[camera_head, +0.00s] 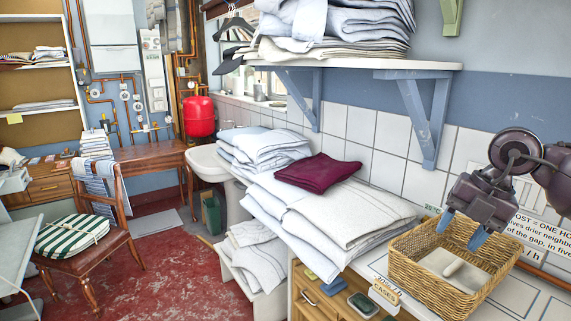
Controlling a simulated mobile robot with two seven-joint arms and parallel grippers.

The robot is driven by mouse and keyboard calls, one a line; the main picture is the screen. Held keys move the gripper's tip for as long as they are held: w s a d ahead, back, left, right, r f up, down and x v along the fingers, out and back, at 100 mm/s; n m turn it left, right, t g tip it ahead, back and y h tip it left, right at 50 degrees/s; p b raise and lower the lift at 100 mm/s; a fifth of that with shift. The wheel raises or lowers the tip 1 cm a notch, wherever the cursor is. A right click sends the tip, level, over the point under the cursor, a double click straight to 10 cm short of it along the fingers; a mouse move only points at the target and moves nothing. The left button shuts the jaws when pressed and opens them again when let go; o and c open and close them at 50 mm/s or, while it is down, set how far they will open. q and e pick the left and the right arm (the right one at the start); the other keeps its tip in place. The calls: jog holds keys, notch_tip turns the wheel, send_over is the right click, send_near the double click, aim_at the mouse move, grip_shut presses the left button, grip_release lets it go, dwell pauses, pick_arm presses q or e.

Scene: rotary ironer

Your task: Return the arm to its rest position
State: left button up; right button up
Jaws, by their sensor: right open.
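My right gripper (462,229) is at the right of the head view, its arm coming in from the right edge. Its two blue fingertips are apart and point down over the far part of a wicker basket (425,280). Nothing shows between the fingers. I cannot tell whether the fingertips are above the rim or just inside it. In the basket lies a pale flat thing with a light rounded bar (466,276) on it. My left gripper is not in view.
Stacks of folded white linen (345,222) stand left of the basket, with a dark red cloth (317,172) on top. A shelf (350,64) with linen hangs above. A sign (545,232) is behind the gripper. A chair (88,255) stands on the open red floor.

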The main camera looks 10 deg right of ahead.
jog(key=w+a+r+n+t+y, duration=0.1)
jog(key=w+a+r+t+y, duration=0.2)
jog(key=a+y, duration=0.4)
jog(key=w+a+r+n+t+y, duration=0.2)
jog(key=a+r+t+y, duration=0.15)
jog(key=a+y, duration=0.35)
jog(key=s+d+f+m+t+h, duration=0.1)
jog(key=d+f+m+t+h, duration=0.15)
jog(key=f+m+h, duration=0.4)
jog(key=d+f+m+t+h, duration=0.2)
jog(key=f+m+t+h, duration=0.1)
jog(key=f+m, duration=0.65)
jog(key=s+d+f+m+t+h, duration=0.1)
jog(key=d+f+m+t+h, duration=0.25)
jog(key=f, duration=0.65)
jog(key=s+a+f+m+g+h, duration=0.1)
jog(key=s+f+m, duration=0.4)
jog(key=s+f, duration=0.5)
jog(key=s+a+f+m+g+h, duration=0.2)
jog(key=s+f+m+g+h, duration=0.1)
jog(key=s+f, duration=0.7)
jog(key=shift+s+m+g, duration=0.4)
jog(key=shift+m+g, duration=0.35)
jog(key=shift+m, duration=0.3)
